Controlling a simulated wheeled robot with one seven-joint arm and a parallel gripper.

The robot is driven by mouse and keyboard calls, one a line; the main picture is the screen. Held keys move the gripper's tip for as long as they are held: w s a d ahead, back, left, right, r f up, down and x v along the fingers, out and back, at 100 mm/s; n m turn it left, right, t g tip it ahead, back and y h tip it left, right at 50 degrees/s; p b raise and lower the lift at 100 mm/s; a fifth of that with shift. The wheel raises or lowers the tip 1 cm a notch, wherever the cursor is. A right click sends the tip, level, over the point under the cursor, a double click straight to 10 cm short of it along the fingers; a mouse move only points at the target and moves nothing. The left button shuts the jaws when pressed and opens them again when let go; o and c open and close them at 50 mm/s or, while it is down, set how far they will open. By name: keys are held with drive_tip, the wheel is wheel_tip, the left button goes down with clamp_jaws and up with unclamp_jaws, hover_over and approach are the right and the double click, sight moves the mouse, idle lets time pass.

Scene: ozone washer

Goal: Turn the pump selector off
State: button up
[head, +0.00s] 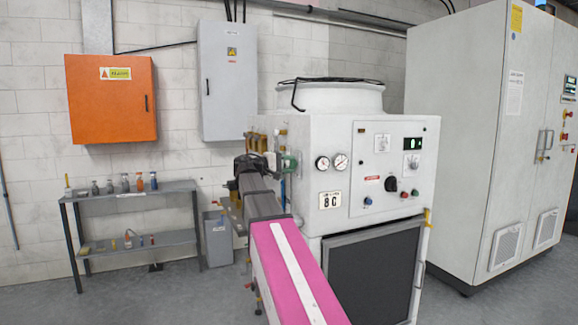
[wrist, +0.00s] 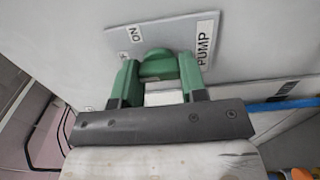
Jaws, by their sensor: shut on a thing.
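The pump selector (wrist: 157,63) is a rounded green knob on a light grey plate (wrist: 122,44) in the wrist view. The plate carries a white "PUMP" label (wrist: 206,51) to the right and an "ON" label (wrist: 131,34) at the upper left. My gripper (wrist: 158,72) has its two green fingers on either side of the knob, shut on it. The fingers hide the knob's sides, and no pointer mark can be made out.
The washer's front has two gauges (head: 331,163), small knobs and a dark door (head: 372,275). A low shelf (head: 130,195) with bottles stands at the left. A tall grey cabinet (head: 475,130) stands close at the right. Blue and dark pipes (wrist: 285,104) run near my gripper.

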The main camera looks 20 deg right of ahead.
drive_tip(key=o, duration=0.9)
drive_tip(key=shift+o, duration=0.2)
drive_tip(key=a, duration=1.1)
drive_tip(key=shift+s, duration=0.2)
